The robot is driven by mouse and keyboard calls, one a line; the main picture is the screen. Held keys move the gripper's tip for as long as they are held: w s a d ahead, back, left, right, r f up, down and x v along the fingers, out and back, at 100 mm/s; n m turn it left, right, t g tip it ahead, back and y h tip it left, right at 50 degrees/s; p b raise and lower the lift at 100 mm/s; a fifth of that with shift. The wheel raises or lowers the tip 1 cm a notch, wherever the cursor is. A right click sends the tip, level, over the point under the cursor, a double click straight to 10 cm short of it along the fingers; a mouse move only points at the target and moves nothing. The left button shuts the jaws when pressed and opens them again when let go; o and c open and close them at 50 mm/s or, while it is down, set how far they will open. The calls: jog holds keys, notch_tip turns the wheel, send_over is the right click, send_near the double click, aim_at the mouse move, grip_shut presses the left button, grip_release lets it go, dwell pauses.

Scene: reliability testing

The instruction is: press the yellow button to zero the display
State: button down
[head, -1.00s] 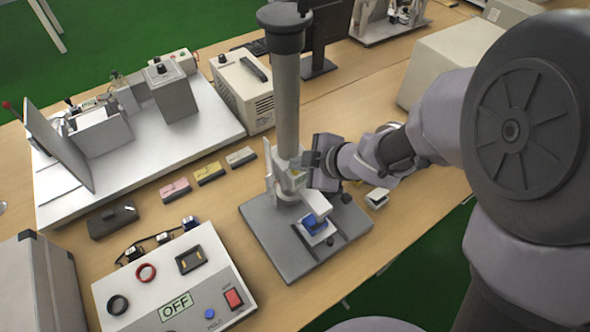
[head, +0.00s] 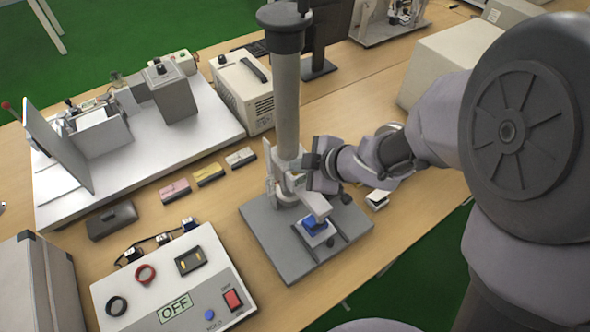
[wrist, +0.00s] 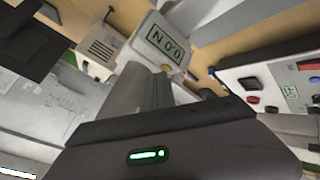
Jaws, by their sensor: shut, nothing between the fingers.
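The test stand has a tall grey column (head: 287,105) on a grey base plate (head: 262,232). A pale gauge (head: 297,183) is mounted low on the column, partly hidden by my gripper (head: 312,172). A blue piece (head: 314,223) sits under the gauge on the stand.
A control box (head: 172,290) with an OFF display, a red switch and a blue button stands at front left. Pink, yellow and grey small blocks (head: 208,174) lie behind it. A white bench plate (head: 150,150) with devices is at the left.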

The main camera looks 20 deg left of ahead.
jog(key=shift+r, duration=0.1)
jog(key=shift+r+p, duration=0.65)
jog(key=shift+p, duration=0.2)
notch_tip(320, 180, up, 5)
jog(key=p, duration=0.5)
